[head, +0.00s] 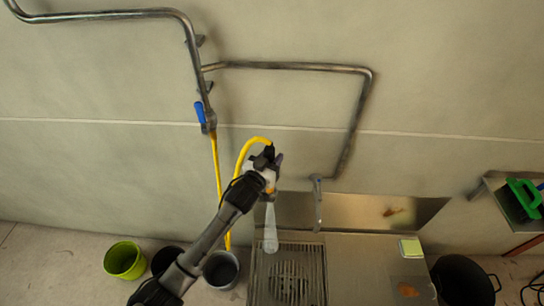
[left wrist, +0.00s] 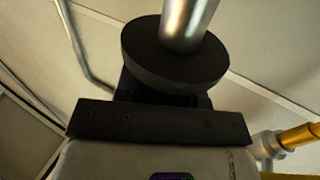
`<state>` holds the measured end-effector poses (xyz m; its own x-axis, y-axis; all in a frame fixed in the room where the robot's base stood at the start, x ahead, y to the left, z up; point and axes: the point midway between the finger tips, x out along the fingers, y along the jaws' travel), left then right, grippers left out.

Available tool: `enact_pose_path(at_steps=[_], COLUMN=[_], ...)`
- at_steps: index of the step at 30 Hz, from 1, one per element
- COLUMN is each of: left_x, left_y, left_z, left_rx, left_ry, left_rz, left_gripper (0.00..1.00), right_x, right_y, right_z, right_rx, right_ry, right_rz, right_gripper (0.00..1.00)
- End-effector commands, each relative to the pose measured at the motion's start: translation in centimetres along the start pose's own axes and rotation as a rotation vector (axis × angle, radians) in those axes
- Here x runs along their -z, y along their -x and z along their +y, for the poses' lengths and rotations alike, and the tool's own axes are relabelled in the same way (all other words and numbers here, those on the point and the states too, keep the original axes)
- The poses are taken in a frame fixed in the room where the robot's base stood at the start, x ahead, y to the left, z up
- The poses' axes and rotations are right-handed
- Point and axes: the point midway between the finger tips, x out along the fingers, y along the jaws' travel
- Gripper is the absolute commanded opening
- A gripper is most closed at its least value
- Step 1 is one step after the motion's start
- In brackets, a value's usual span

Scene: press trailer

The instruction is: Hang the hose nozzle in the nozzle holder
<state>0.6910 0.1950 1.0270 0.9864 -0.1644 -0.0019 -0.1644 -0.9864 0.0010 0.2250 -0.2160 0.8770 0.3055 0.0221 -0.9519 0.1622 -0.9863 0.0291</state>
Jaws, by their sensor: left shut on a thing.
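My left gripper (head: 268,165) reaches in from the lower left in the head view and is shut on the hose nozzle (head: 270,228). The nozzle's pale tube points down from the gripper, its wider end over the floor grate. The yellow hose (head: 244,156) arches up from the gripper and over to the left, then down. In the left wrist view, a metal tube (left wrist: 188,22) passes through a black disc (left wrist: 175,55); a metal fitting with a yellow end (left wrist: 285,138) shows at right. I cannot make out the nozzle holder. My right gripper is not in view.
Metal pipes (head: 290,65) run along the wall, with a blue-handled valve (head: 203,112). A sink (head: 350,210) with a tap (head: 318,200) and the grate (head: 290,275) lie below. Buckets (head: 124,260) stand at left, a black bin (head: 462,282) at right.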

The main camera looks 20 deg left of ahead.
Motion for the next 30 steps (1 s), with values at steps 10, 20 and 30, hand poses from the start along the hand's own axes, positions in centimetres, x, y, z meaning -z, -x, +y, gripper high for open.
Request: enact_pose_path(at_steps=[10, 20, 30], left_x=[-1.4, -2.6, -3.9], left_y=[0.0, 0.0, 0.0], left_z=[0.0, 0.0, 0.0], left_rx=[0.000, 0.000, 0.001], left_ry=[0.001, 0.000, 0.000], left_rz=[0.002, 0.003, 0.002], left_gripper=[0.13, 0.13, 0.13], right_x=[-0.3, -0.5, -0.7], right_y=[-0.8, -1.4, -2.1], right_z=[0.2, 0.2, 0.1], right_rx=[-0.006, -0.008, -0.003], right_ry=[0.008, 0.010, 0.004], right_rz=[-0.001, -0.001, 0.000], right_gripper=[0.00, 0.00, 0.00])
